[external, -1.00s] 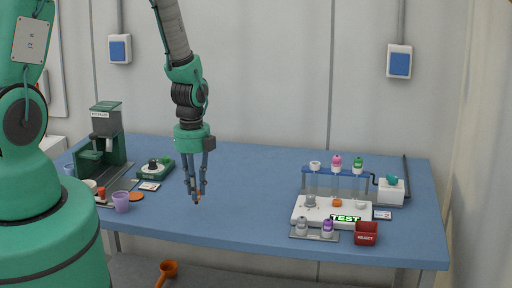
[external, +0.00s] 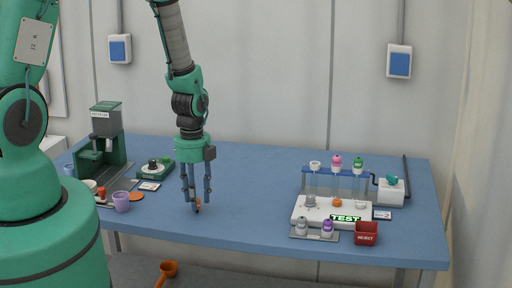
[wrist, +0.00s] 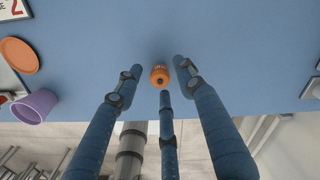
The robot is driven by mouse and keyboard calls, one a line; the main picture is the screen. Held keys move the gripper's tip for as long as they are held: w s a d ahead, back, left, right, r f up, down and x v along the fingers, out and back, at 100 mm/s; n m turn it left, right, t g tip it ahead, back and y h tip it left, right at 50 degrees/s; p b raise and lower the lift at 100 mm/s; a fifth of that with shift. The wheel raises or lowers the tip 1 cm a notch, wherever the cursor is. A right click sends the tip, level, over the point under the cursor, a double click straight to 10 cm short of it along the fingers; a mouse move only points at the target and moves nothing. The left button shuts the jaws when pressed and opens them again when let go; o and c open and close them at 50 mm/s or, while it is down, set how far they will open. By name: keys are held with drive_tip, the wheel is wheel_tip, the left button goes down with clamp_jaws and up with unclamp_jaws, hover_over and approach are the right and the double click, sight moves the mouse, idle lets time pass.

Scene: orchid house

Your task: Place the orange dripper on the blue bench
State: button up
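The orange dripper (wrist: 160,76) is on the blue bench (external: 255,225) near its front edge, with a dark spot on its visible end. In the external view the dripper (external: 198,205) shows small, partly covered by a finger. My gripper (external: 197,199) is above it with its fingers spread. In the wrist view my gripper (wrist: 158,78) has its fingertips around the dripper, with gaps at the left and right fingers. The lower middle finger is very close to the dripper; I cannot tell if they touch.
A purple cup (external: 121,202) and an orange disc (external: 136,197) lie to the left, by a green machine (external: 105,140). A white test stand (external: 300,211), a tube rack (external: 325,170) and a red bin (external: 366,234) are at the right. The bench middle is clear.

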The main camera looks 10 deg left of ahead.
drive_tip(key=shift+r, duration=0.15)
wheel_tip(320, 180, up, 12)
idle(0.8)
idle(0.4)
